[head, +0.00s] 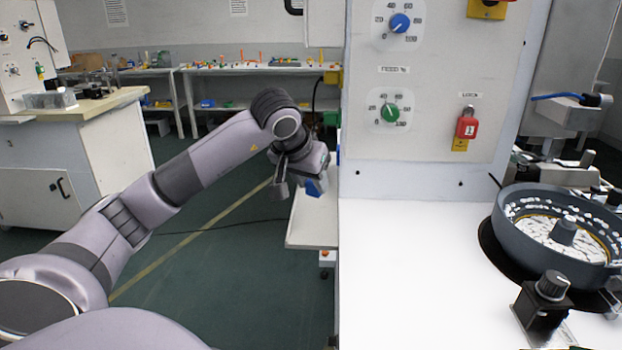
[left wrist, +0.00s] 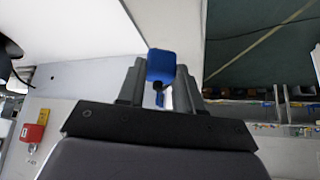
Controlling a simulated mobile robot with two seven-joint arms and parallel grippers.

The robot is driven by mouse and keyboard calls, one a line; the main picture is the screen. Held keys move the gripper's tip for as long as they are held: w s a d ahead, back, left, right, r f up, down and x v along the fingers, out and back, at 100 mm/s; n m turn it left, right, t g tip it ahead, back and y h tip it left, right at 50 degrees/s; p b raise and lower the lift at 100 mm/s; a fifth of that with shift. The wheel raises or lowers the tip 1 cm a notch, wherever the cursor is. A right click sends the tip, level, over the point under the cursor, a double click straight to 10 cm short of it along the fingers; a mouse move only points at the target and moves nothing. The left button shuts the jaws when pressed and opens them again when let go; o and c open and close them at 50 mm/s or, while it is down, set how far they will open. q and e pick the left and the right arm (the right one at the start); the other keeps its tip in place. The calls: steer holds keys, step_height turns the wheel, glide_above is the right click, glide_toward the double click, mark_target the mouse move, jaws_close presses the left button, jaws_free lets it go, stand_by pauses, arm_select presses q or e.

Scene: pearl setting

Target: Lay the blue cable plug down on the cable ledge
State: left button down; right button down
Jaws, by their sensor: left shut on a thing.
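A blue cable plug (head: 316,187) is at my left gripper (head: 303,188), which is shut on it. In the left wrist view the plug (left wrist: 161,66) sits between the two dark fingers of the gripper (left wrist: 158,88). A pale ledge (head: 308,228) sticks out at the left side of the white machine panel; the plug shows in front of and above it. Whether the plug touches the ledge cannot be told. The cable behind the plug is mostly hidden. My right gripper is not in view.
The machine panel (head: 425,140) with knobs and a red padlock (head: 467,124) stands to the right. A round dark bowl feeder (head: 510,240) stands on the white worktop (head: 410,285). Open green floor lies left of the ledge.

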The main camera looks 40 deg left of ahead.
arm_select(q)
step_height(320, 180, down, 5)
steer(key=b, duration=0.4)
steer(key=shift+r, duration=0.15)
steer(key=shift+f+b, duration=0.5)
steer(key=shift+f, duration=0.25)
steer(key=shift+f, duration=0.2)
steer(key=c, duration=0.7)
jaws_free()
steer(key=shift+o, duration=0.2)
steer(key=shift+r, duration=0.1)
steer(key=v, duration=0.7)
steer(key=shift+p, duration=0.35)
steer(key=shift+s, duration=0.15)
